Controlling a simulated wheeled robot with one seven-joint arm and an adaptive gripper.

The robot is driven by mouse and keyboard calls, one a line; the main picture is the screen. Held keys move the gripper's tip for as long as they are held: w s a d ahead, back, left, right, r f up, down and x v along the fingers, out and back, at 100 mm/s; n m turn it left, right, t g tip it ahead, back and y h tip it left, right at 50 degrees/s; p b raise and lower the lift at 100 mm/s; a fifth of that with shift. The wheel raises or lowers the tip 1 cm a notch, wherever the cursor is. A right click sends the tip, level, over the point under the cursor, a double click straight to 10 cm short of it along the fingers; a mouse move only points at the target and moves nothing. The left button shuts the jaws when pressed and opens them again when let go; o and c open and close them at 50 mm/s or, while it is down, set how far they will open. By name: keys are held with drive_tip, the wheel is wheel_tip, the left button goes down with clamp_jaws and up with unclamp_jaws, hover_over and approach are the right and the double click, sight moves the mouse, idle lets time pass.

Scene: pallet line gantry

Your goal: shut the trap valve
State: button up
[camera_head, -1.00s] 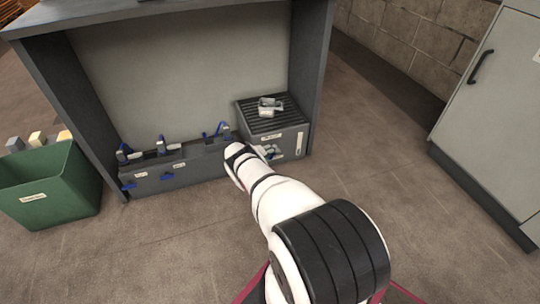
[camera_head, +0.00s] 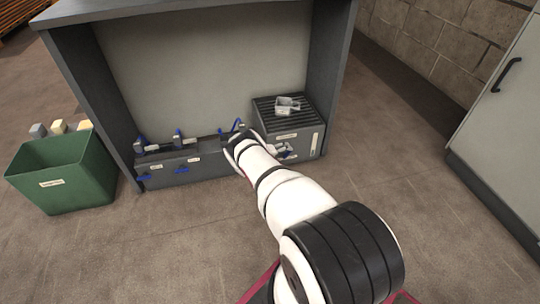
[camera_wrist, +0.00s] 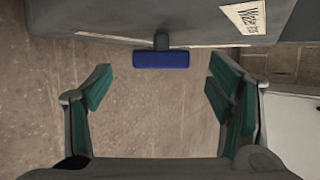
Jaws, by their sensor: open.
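A blue bar handle (camera_wrist: 161,61) on a short dark stem sticks out from the grey front of the low unit in the wrist view. A white label beginning "Water tra" (camera_wrist: 257,18) is up and right of it. My gripper (camera_wrist: 160,88) is open, with teal-padded fingers to the left and right below the handle, apart from it and empty. In the head view my gripper end is at the right part of the low grey unit (camera_head: 209,172). The arm hides the handle there, and the fingertips cannot be made out.
Two more blue handles (camera_head: 182,170) show left along the unit, with blue-levered fittings above. A grated grey box (camera_head: 302,137) bearing a metal part stands right of my gripper. A green bin (camera_head: 80,185) is left, a grey cabinet (camera_head: 500,120) right. The floor between is clear.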

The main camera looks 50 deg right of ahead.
drive_tip(key=v, duration=0.9)
drive_tip(key=shift+a+r, duration=0.2)
